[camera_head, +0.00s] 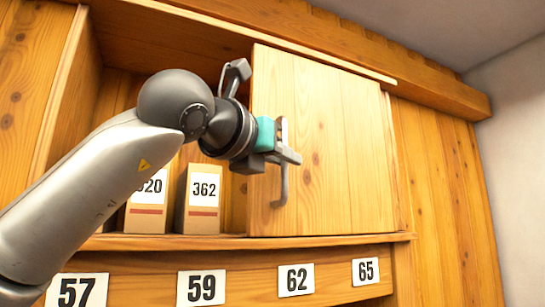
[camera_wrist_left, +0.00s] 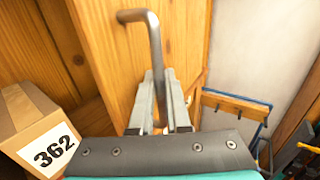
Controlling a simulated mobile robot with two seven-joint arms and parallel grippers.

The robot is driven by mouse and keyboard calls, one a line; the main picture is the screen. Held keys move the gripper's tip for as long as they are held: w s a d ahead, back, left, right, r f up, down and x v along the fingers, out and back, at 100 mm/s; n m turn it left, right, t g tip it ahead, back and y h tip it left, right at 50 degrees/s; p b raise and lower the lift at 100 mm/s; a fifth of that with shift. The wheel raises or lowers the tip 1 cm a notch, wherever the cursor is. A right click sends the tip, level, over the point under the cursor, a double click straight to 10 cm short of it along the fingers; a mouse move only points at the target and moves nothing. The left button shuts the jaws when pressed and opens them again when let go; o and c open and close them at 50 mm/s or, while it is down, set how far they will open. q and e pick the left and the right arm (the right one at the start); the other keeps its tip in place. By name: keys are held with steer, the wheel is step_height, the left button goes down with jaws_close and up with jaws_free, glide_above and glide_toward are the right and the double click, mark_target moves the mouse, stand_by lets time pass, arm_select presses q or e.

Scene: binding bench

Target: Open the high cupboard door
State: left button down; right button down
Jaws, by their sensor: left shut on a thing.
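The high cupboard door (camera_head: 335,150) is a pale wooden panel covering the right part of the cupboard opening. I cannot tell how far it is swung out. Its grey upright bar handle (camera_head: 284,188) is near its left edge. My left gripper (camera_head: 290,152) is shut on the handle around its middle. In the left wrist view, the handle (camera_wrist_left: 155,45) runs down between the two fingers (camera_wrist_left: 160,100) in front of the door (camera_wrist_left: 105,55). The fingers hide part of the handle. My right gripper is not in view.
Boxes marked 320 (camera_head: 148,212) and 362 (camera_head: 203,210) stand on the cupboard shelf left of the door. Number labels, such as 62 (camera_head: 296,279), line the board below. A pale wall (camera_head: 515,150) is at the right.

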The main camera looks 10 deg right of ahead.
arm_select(q)
steer(key=shift+d+r, duration=0.1)
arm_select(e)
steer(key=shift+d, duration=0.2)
arm_select(q)
steer(key=c, duration=1.2)
jaws_free()
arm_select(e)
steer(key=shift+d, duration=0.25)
arm_select(q)
steer(key=shift+o, duration=0.2)
